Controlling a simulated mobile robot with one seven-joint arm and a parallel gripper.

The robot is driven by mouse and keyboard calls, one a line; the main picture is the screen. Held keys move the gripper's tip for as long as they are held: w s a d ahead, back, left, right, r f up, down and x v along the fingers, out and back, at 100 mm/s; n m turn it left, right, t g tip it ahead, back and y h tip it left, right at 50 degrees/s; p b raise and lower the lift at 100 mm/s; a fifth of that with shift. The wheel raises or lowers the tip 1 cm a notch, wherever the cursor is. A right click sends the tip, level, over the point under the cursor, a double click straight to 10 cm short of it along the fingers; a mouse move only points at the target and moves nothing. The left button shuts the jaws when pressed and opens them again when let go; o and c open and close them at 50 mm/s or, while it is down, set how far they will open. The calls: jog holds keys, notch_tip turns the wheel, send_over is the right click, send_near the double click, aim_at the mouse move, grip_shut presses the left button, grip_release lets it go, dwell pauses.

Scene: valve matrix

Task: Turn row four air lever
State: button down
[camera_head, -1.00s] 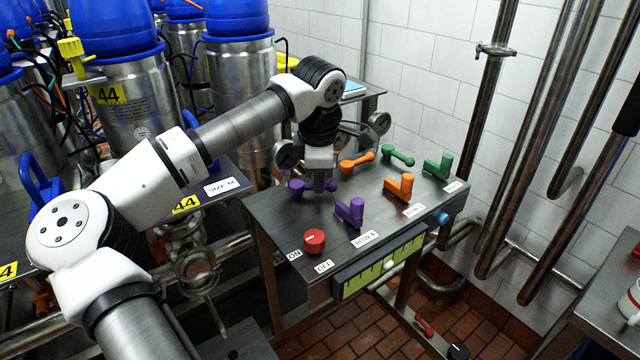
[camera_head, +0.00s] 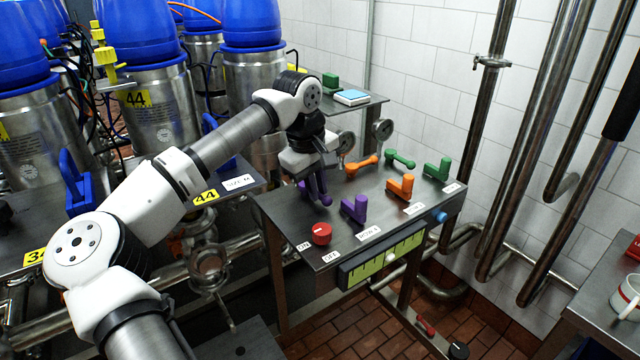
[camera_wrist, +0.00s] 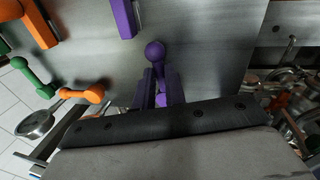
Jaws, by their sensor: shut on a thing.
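The purple ball-ended lever (camera_wrist: 155,51) is at the back of the purple row on the grey valve panel (camera_head: 290,205). My gripper (camera_wrist: 160,92) is shut on it, with one finger on each side and the ball end sticking out past the fingers. In the head view my gripper (camera_head: 316,188) stands over this lever and hides most of it. A second purple lever (camera_head: 354,208), L-shaped, stands in front of it, beside a label that seems to read row 4; its edge also shows in the wrist view (camera_wrist: 124,18).
Orange levers (camera_head: 400,187) and green levers (camera_head: 437,168) stand to the right on the panel. A red knob (camera_head: 321,233) is at the front left. Gauges (camera_head: 382,129) rise behind the panel, close to my wrist. Steel-and-blue tanks (camera_head: 253,80) stand at the back left.

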jog(key=shift+s+a+m, duration=0.1)
jog(key=shift+a+m, duration=0.1)
jog(key=shift+m, duration=0.3)
jog(key=c, duration=1.5)
grip_release()
jog(key=shift+o, duration=0.2)
notch_tip(320, 180, up, 14)
jog(key=s+a+b, duration=0.1)
jog(key=a+b, duration=0.1)
jog(key=shift+s+f, duration=0.2)
jog(key=shift+s, duration=0.2)
